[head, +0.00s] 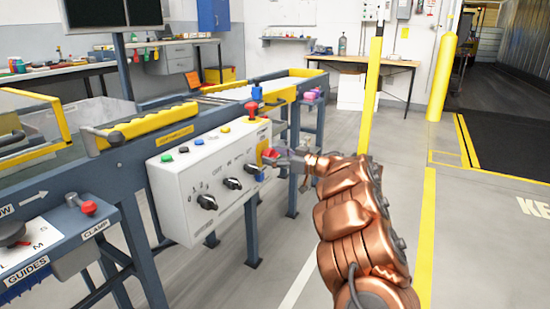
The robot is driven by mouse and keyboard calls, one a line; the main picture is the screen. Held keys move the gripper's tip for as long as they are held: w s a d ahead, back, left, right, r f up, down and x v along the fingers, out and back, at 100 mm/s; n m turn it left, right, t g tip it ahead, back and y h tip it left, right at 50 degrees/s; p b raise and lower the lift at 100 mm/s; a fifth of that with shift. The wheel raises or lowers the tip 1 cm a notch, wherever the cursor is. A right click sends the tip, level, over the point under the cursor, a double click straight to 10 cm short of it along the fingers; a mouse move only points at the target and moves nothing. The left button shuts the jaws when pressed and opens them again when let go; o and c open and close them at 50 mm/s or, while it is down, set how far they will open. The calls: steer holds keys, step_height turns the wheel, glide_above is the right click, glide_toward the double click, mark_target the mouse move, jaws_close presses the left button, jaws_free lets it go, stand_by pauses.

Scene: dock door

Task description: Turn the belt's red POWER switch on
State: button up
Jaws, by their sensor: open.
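The white control box (190,190) hangs on the front of the belt frame, with black knobs and coloured buttons on its face. A red switch handle (270,153) on a yellow plate (261,148) is at the box's right end; I take it for the POWER switch, though its label and position are not readable. My copper arm reaches in from the lower right. My gripper (281,158) is open right at the red handle, partly covering it. I cannot tell whether the fingers touch the handle.
A red mushroom button (252,108) stands on top of the box's right end, close above my gripper. A yellow post (373,95) rises behind my arm. The guides panel (40,240) with a red clamp knob is at lower left. Floor to the right is clear.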

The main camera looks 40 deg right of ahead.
steer(key=shift+d, duration=0.1)
steer(key=c, duration=1.2)
steer(key=shift+o, duration=0.2)
